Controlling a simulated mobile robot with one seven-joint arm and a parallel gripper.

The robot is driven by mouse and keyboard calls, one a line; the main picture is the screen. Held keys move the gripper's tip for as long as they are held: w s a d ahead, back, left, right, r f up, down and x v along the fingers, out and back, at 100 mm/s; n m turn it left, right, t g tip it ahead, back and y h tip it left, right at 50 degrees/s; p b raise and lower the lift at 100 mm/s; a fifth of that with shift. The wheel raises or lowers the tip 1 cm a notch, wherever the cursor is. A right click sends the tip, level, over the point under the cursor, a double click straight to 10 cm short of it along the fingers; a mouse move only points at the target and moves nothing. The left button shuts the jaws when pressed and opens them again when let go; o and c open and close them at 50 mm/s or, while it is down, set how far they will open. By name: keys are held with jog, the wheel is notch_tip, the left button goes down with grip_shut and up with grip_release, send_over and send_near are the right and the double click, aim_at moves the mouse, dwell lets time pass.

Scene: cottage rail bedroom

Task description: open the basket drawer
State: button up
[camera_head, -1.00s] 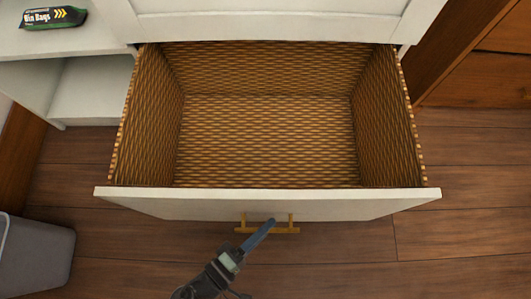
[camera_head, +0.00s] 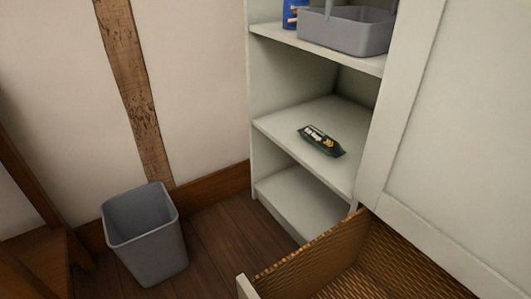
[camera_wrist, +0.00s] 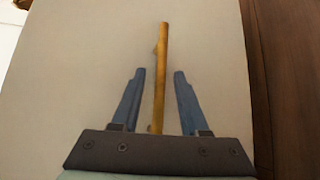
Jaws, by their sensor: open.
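The basket drawer (camera_head: 318,262) is pulled out from the white cabinet at the lower right of the head view. Its woven inside shows, and only a corner of its white front is in that view. In the wrist view the pale drawer front (camera_wrist: 85,60) fills most of the picture, with its brass bar handle (camera_wrist: 161,65) in the middle. My gripper (camera_wrist: 159,75) is open, one blue-grey finger on each side of the handle. I cannot tell whether a finger touches it. The gripper is not in the head view.
White shelves (camera_head: 290,185) stand left of the cabinet, with a bin bags pack (camera_head: 322,141) on the middle shelf and a grey caddy (camera_head: 345,32) and blue container (camera_head: 293,14) above. A grey bin (camera_head: 146,235) stands on the floor by the wall. The floor between bin and shelves is clear.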

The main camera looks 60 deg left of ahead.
jog(key=v, duration=1.3)
jog(key=shift+p, duration=0.3)
jog(key=shift+s, duration=0.1)
